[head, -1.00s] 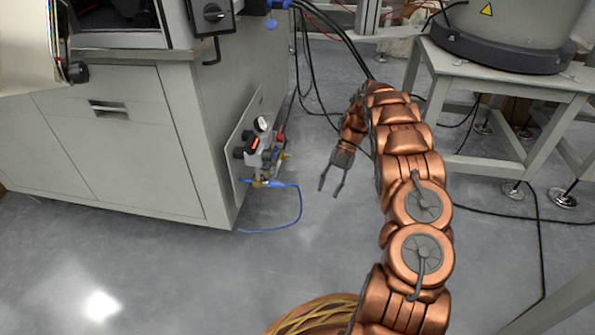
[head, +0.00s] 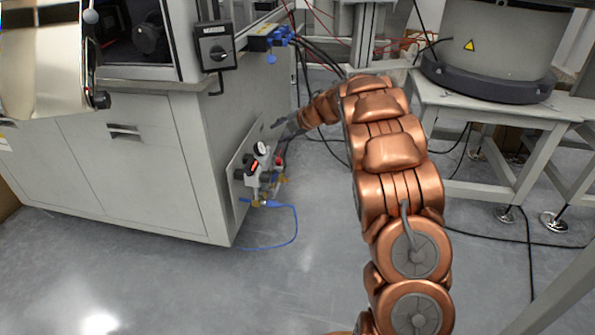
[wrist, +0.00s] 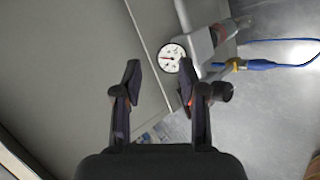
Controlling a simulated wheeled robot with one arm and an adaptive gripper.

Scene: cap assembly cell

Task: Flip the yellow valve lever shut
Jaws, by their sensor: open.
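The air-service unit, with a round white gauge (head: 263,148) and red parts, is mounted on a plate on the cabinet's side. A small yellow-brass piece (head: 257,200) sits low on it, by the blue hose; it also shows in the wrist view (wrist: 233,63). I cannot tell for sure whether this is the lever, or its position. My gripper (head: 279,125) is beside the cabinet side, above the gauge, partly hard to make out. In the wrist view my gripper (wrist: 160,76) is open and empty, with the gauge (wrist: 171,58) just beyond the right finger's tip.
The grey cabinet (head: 150,165) stands to the left, with a black rotary switch (head: 214,45) above. A blue hose (head: 296,232) loops onto the floor. A white stand (head: 500,115) bears a large drum at right. Dark cables run behind my arm. The floor in front is clear.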

